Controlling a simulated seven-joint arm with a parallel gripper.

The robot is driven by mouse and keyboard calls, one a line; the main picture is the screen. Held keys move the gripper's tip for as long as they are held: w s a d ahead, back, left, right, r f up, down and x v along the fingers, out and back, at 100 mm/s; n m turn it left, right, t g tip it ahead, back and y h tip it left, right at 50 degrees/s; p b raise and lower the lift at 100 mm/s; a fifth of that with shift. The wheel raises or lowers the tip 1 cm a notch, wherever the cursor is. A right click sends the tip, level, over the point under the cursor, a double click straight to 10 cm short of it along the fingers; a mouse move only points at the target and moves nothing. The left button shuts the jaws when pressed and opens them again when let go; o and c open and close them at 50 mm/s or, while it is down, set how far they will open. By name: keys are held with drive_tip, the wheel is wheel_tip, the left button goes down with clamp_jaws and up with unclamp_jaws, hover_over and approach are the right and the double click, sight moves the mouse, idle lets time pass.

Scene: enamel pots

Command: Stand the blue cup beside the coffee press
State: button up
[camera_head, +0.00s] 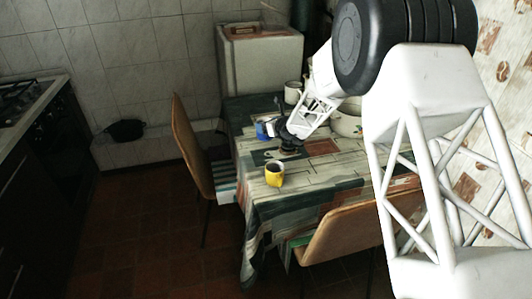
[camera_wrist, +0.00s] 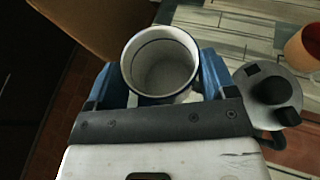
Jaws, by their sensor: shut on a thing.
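The cup (camera_wrist: 160,68) is between the two blue fingers of my gripper (camera_wrist: 163,80) in the wrist view. It shows a pale grey inside and a dark rim; its outer wall is mostly hidden. In the head view my gripper (camera_head: 266,129) is a small blue patch near the table's left edge, where I cannot clearly separate cup from fingers. The coffee press (camera_wrist: 268,90), with a round grey lid and black knob, stands just right of my gripper in the wrist view. It shows as a dark shape (camera_head: 289,141) in the head view.
A yellow cup (camera_head: 275,175) stands nearer the front of the patterned table (camera_head: 300,188). A white mug (camera_head: 293,92) and a pale pot (camera_head: 346,124) stand farther back. Chairs (camera_head: 190,150) flank the table. The cloth around the yellow cup is mostly clear.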

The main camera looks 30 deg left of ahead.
drive_tip(key=shift+f, duration=2.95)
drive_tip(key=shift+f, duration=0.1)
drive_tip(key=shift+f, duration=1.8)
drive_tip(key=shift+f, duration=0.1)
drive_tip(key=o, duration=1)
drive_tip(key=v, duration=1.2)
drive_tip(key=shift+r, duration=0.2)
